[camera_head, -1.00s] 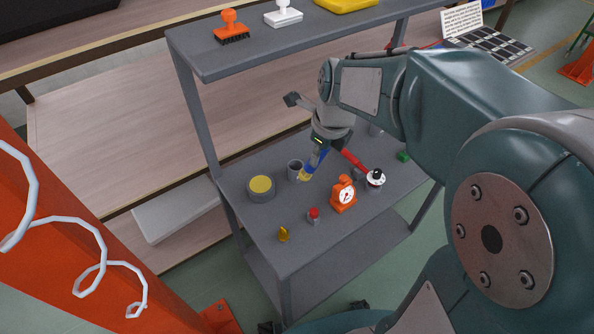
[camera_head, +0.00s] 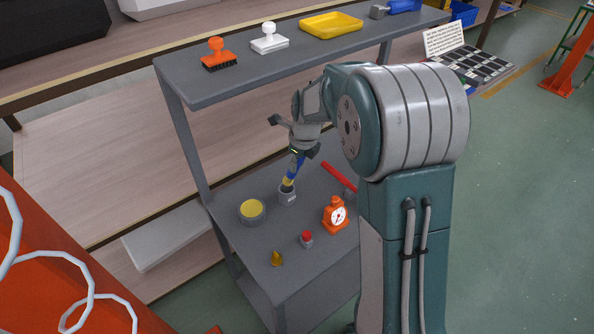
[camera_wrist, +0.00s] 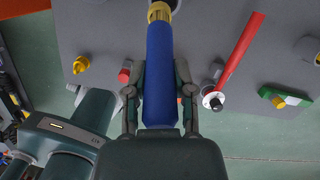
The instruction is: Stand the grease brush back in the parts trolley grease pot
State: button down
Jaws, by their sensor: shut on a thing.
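The grease brush (camera_head: 297,164) has a blue handle and a yellow lower end. My gripper (camera_head: 299,153) is shut on its handle and holds it slightly tilted, yellow end down. In the wrist view the blue handle (camera_wrist: 160,75) lies between the two fingers, with the yellow part at the top edge. The small grey grease pot (camera_head: 287,197) stands on the trolley's lower shelf (camera_head: 240,240). The brush's yellow end is at the pot's mouth; I cannot tell how far inside it is.
The upper shelf (camera_head: 215,88) overhangs behind, holding brushes and a yellow tray (camera_head: 331,25).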

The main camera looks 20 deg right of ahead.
aim_at(296, 174)
jog(key=shift+w+f, duration=0.2)
jog(key=shift+f, duration=0.05)
jog(key=shift+w+f, duration=0.15)
jog(key=shift+f, duration=1.55)
jog(key=shift+f, duration=0.1)
jog(key=shift+f, duration=0.1)
jog(key=shift+c, duration=2.3)
grip_release()
